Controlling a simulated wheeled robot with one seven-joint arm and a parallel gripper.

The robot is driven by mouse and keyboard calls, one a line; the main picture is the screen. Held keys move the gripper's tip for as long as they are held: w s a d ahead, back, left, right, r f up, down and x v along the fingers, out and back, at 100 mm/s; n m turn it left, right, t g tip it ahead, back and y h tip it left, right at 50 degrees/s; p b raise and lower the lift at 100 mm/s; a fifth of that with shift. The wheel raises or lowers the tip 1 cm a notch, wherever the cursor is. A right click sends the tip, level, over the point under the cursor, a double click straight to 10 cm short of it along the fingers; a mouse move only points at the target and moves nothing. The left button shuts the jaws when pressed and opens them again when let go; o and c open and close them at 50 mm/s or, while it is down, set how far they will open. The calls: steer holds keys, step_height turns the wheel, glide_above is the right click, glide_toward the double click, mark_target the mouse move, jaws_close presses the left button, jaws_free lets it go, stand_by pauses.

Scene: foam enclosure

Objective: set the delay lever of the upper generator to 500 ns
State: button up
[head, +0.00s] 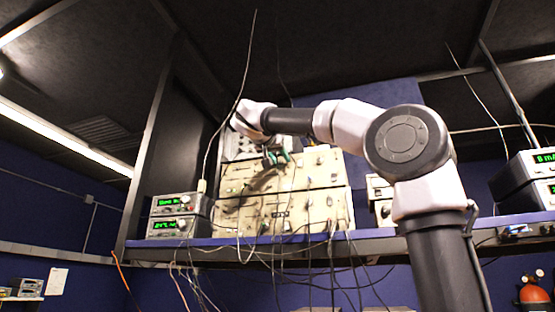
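Two beige panelled units with many knobs and cables are stacked on the shelf, an upper generator (318,170) and a lower generator (240,216). The delay lever cannot be picked out among the small controls at this size. My arm reaches in from the right, and my gripper (274,159) is in front of the upper left part of the upper generator's face. My gripper and wrist hide part of that face. Whether the fingers touch the panel, or are open or shut, cannot be made out.
A grey unit (238,146) sits above, partly behind my arm. Two meters with green displays (176,203) stand left on the shelf (200,242), more (530,168) at the right. A cable (240,90) hangs down near my wrist. Many cables dangle in front of the shelf.

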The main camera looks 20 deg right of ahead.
steer(key=shift+a, duration=0.1)
steer(key=v, duration=1)
steer(key=shift+s+a, duration=0.25)
steer(key=shift+s, duration=0.05)
steer(key=shift+f, duration=0.15)
